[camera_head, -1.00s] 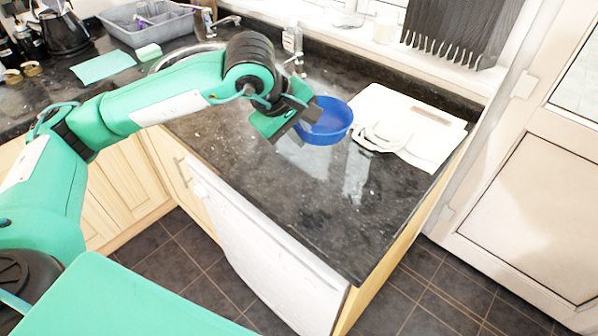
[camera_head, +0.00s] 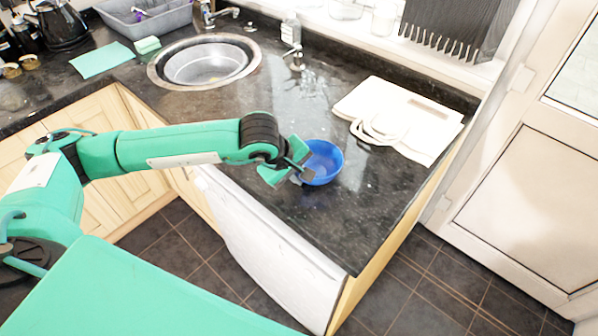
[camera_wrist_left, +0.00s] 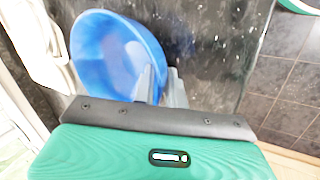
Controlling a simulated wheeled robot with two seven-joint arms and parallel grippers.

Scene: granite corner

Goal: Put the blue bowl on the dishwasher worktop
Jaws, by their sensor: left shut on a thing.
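The blue bowl (camera_head: 325,160) is over the dark worktop (camera_head: 335,225) above the white dishwasher front (camera_head: 265,250). My left gripper (camera_head: 303,174) comes in from the left and is shut on the bowl's near-left rim. In the left wrist view the bowl (camera_wrist_left: 112,58) shows its open inside, with the fingers (camera_wrist_left: 158,86) at its rim. The bowl looks roughly upright. I cannot tell whether its base touches the worktop. My right gripper is not in view.
A white bag-like item (camera_head: 400,118) lies right of the bowl. A grey basin (camera_head: 150,15) stands at the back left. The worktop in front of the bowl is clear.

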